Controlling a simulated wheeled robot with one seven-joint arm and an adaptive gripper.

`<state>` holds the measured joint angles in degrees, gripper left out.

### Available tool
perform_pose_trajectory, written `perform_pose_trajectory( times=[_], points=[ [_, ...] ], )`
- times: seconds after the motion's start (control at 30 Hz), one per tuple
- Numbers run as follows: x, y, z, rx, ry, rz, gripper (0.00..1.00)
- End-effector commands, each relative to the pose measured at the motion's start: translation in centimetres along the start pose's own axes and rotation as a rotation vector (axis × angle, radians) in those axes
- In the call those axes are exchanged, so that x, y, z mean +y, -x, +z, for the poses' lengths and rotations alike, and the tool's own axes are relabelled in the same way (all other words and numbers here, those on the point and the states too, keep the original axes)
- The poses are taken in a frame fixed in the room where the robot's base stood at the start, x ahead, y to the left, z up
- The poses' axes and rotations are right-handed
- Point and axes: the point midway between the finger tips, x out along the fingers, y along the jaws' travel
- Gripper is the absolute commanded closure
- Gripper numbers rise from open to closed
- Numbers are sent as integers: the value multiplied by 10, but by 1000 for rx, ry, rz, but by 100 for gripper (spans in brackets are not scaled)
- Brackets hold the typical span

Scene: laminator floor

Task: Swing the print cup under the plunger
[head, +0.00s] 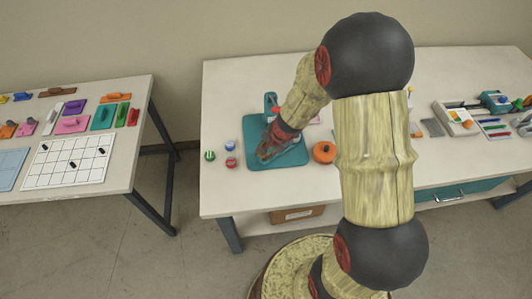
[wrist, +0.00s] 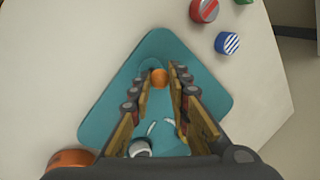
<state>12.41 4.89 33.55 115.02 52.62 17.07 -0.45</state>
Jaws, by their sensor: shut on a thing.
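The teal base plate (head: 290,158) of a press lies on the long white table, and a teal upright (head: 270,101) stands at its back. My gripper (head: 266,152) is low over this plate. In the wrist view my gripper (wrist: 160,84) has its fingertips on either side of a small round orange knob (wrist: 159,77) and is shut on it. A white and grey round part (wrist: 140,148) shows between the finger bases, with white curved marks (wrist: 165,126) beside it. I cannot tell for certain which part is the print cup or the plunger; my arm and fingers hide much of the press.
An orange round piece (head: 324,152) stands just right of the plate. Red (head: 231,162), blue (head: 230,145) and green (head: 209,155) striped discs lie to its left. A second table (head: 120,160) with coloured tools stands at left, across a floor gap.

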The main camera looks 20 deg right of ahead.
Motion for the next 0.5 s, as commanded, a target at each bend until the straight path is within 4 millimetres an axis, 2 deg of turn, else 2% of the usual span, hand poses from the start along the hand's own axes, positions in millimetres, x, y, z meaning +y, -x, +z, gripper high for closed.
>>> perform_pose_trajectory(
  times=[0.47, 0.5],
  points=[
    [-4, 1, -1, 6, -8, -4, 100],
    [-4, 1, -1, 6, -8, -4, 81]
  ],
)
